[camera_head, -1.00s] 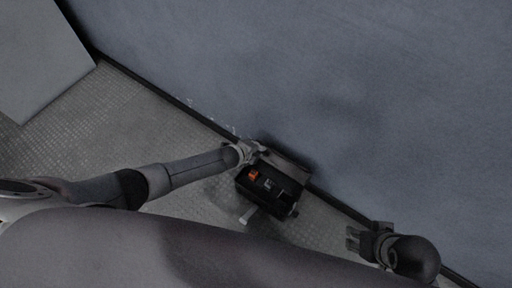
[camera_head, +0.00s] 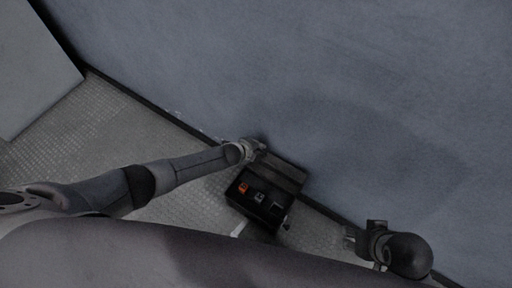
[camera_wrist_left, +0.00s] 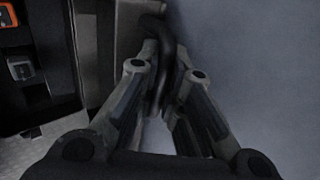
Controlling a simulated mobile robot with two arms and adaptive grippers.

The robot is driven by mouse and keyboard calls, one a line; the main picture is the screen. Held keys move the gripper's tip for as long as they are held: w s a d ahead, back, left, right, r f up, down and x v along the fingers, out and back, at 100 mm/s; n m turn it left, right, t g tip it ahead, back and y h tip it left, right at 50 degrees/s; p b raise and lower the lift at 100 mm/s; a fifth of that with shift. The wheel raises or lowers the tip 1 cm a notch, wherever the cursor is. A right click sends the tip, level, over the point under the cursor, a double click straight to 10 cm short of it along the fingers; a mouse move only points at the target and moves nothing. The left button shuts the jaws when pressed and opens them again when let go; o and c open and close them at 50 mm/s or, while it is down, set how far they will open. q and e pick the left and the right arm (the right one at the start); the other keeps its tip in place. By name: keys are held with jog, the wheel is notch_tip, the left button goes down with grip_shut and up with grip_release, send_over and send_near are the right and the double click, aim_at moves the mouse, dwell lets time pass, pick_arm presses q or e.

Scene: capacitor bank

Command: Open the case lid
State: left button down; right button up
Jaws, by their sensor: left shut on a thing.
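The black case (camera_head: 236,205) is on the floor by the wall, its inside showing. Its lid (camera_head: 284,174) stands raised on the wall side; part of the lid (camera_wrist_left: 121,45) also shows in the left wrist view. My left gripper (camera_head: 259,148) is at the lid's upper left end in the head view. In the left wrist view the left gripper (camera_wrist_left: 163,80) is shut on a dark curved handle (camera_wrist_left: 160,40) beside the lid. My right gripper (camera_head: 352,241) is right of the case, apart from it; its finger gap is too small to judge.
An orange item (camera_head: 243,188) and a grey item (camera_head: 260,197) are in the case. The blue-grey wall (camera_head: 330,80) rises close behind the lid. A pale panel (camera_head: 35,70) is at the far left. Textured floor (camera_head: 110,125) lies clear left of the case.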

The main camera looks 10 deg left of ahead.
pick_arm(q)
jog(key=shift+w+d+r, duration=0.1)
jog(key=shift+d+r, duration=0.15)
jog(key=shift+d, duration=0.1)
jog(key=c, duration=1.8)
grip_release()
jog(key=shift+a+f, duration=0.1)
jog(key=shift+a, duration=0.15)
jog(key=shift+s+a, duration=0.15)
jog(key=shift+s, duration=0.1)
jog(key=v, duration=1.1)
jog(key=shift+s+r, duration=0.15)
jog(key=shift+r, duration=0.25)
